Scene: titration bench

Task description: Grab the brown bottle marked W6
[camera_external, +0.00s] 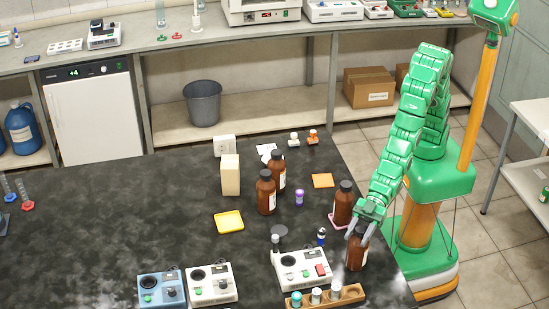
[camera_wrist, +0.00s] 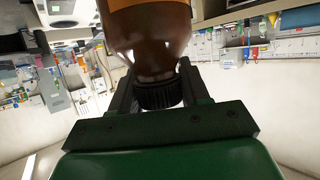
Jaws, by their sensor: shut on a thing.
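Several brown bottles with dark caps stand on the black bench. My gripper (camera_external: 361,226) is at the right end of the bench, shut on a brown bottle (camera_external: 357,250) near its cap. The wrist view shows this brown bottle (camera_wrist: 150,40) with its black cap (camera_wrist: 158,95) between the two fingers of my gripper (camera_wrist: 155,85). An orange label edge shows at the top. I cannot read W6 on any bottle. Another brown bottle (camera_external: 343,204) stands just behind it on a pink mat. Two more brown bottles (camera_external: 266,193) (camera_external: 277,171) stand together further left.
A white device (camera_external: 300,268) and a wooden rack (camera_external: 326,298) with capped vials stand left of the held bottle. A small blue vial (camera_external: 321,236) stands close by. A yellow tray (camera_external: 229,221) lies mid-bench. The bench's left middle is clear.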

